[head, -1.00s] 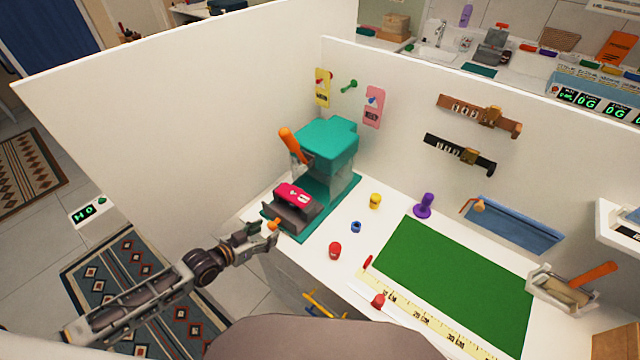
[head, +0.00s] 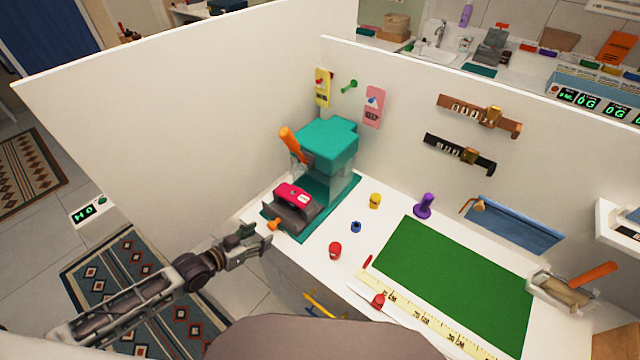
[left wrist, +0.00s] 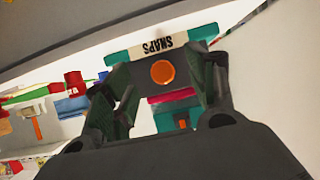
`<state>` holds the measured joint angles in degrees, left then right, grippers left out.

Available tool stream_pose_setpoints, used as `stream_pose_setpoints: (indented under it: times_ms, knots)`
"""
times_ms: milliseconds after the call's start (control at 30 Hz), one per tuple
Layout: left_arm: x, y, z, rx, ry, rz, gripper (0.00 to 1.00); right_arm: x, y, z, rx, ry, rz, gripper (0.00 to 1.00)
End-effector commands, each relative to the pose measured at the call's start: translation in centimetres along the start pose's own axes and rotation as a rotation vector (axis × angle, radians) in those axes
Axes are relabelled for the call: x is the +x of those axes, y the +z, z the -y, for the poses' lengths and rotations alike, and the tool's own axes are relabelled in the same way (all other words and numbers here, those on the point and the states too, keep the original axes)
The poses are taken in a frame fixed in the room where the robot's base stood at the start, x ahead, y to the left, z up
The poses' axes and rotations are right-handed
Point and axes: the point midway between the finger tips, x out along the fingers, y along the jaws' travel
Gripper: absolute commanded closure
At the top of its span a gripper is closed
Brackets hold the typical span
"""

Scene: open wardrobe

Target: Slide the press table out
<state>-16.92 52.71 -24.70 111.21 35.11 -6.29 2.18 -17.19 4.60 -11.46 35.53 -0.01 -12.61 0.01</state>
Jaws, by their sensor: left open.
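A teal press (head: 328,145) with an orange lever (head: 291,143) stands at the left end of the white worktop. Its grey press table (head: 290,213) sits low at the front, with a pink piece (head: 294,195) on top and an orange knob (head: 273,225) on its front. My left gripper (head: 263,245) is open and empty, just in front of and below the knob, apart from it. In the left wrist view the knob (left wrist: 163,71) shows between the open fingers (left wrist: 166,92), facing the camera. My right gripper is out of view.
A white wall (head: 190,120) stands left of the press. Red (head: 335,250), yellow (head: 375,200) and blue (head: 355,227) small pieces stand right of it, before a green mat (head: 450,285). The space in front of the worktop's left end is free around my gripper.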

Motion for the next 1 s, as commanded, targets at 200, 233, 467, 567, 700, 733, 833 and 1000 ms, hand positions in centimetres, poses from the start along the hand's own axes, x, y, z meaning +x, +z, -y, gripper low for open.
stream_pose_setpoints:
  times_ms: [200, 233, 467, 567, 700, 733, 833, 1000]
  knots:
    - [-1.4, 0.1, 0.0, 0.0, 0.0, 0.002, 0.43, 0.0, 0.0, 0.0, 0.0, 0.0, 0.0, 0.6]
    - [-1.6, 0.1, 0.0, 0.0, 0.0, 0.003, 0.43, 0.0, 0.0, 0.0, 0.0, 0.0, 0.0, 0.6]
    - [-2.9, 0.1, -0.1, 0.001, 0.001, 0.002, 0.43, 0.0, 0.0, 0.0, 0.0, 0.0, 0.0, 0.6]
    - [-3.6, 0.1, 0.0, 0.0, 0.0, 0.002, 0.43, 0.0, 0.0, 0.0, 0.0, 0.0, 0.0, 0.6]
    - [-4.4, 0.1, 0.0, -0.001, 0.0, 0.002, 0.43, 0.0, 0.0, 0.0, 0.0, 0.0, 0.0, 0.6]
    - [-4.6, 0.1, 0.0, 0.0, 0.0, 0.002, 0.43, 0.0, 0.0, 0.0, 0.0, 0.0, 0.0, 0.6]
    - [-5.1, 0.1, 0.0, 0.0, 0.0, 0.003, 0.43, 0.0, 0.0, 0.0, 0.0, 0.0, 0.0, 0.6]
    - [-5.4, 0.0, 0.0, 0.001, 0.0, 0.001, 0.43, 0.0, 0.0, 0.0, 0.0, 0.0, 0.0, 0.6]
